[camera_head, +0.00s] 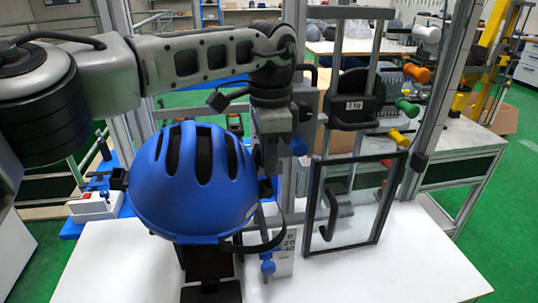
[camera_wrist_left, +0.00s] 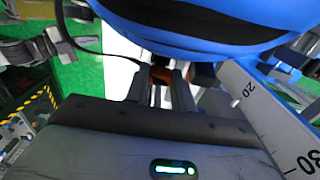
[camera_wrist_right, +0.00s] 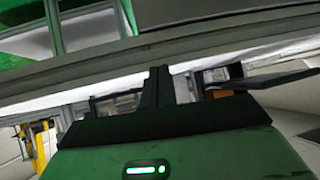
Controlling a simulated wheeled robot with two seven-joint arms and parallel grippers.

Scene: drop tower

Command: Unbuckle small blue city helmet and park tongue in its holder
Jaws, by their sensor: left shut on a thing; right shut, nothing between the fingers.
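The blue helmet (camera_head: 195,180) with dark vent slots sits on a dark stand (camera_head: 210,268) on the white table. A black strap (camera_head: 262,245) loops out below its right side. My right gripper (camera_wrist_right: 160,85) is shut and empty. I cannot pick out the tongue's holder for certain.
A framed clear door (camera_head: 355,200) with a black handle stands right of the helmet. A 1 kg weight (camera_head: 352,105) hangs on rails above it. A ruler (camera_wrist_left: 265,110) is close to my left gripper. The white table's front right (camera_head: 400,265) is clear.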

